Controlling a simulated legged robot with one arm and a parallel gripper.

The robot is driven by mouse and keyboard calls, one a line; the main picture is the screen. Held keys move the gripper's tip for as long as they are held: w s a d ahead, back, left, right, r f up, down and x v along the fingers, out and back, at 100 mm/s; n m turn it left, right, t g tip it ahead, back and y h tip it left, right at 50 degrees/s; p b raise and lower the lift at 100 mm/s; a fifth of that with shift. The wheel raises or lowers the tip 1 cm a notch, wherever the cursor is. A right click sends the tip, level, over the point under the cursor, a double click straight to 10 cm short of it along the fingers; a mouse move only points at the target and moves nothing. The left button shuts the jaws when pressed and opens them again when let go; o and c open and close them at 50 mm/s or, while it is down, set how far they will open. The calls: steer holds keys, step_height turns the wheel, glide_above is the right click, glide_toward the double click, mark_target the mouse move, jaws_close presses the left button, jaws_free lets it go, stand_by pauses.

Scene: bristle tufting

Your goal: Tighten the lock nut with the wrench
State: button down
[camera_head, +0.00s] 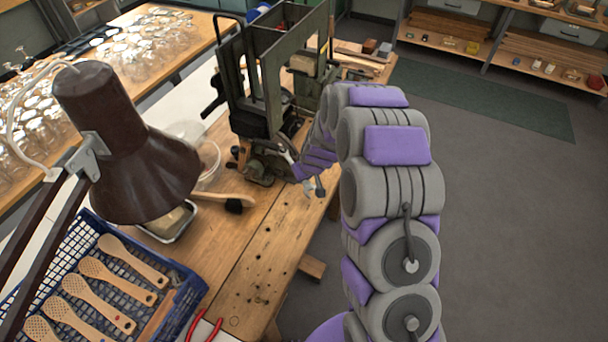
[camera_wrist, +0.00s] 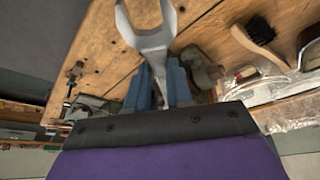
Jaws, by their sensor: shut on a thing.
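My gripper (camera_wrist: 160,82) is shut on the silver wrench (camera_wrist: 150,38), whose handle runs down between the two blue-grey fingers in the wrist view. The wrench's open jaw points away from my gripper, over the wooden bench top. In the head view the wrench (camera_head: 308,188) is small, beside the lower front of the dark green tufting machine (camera_head: 278,85), near the bench's right edge. The lock nut cannot be made out in either view. My arm hides part of the machine's right side.
The wooden bench (camera_head: 262,225) has several small holes. A dark-bristled brush (camera_head: 234,204) lies on it. A blue crate (camera_head: 170,318) holds several wooden brush blanks. A brown lamp (camera_head: 125,145) stands at left, and red-handled pliers (camera_head: 203,325) lie at the front. Floor at right is clear.

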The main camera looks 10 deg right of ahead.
steer(key=shift+w+d+n+b, duration=0.35)
steer(key=shift+d+n+b, duration=0.45)
steer(key=shift+b, duration=0.85)
steer(key=shift+r, duration=0.15)
steer(key=shift+r+p, duration=0.85)
steer(key=shift+r, duration=2)
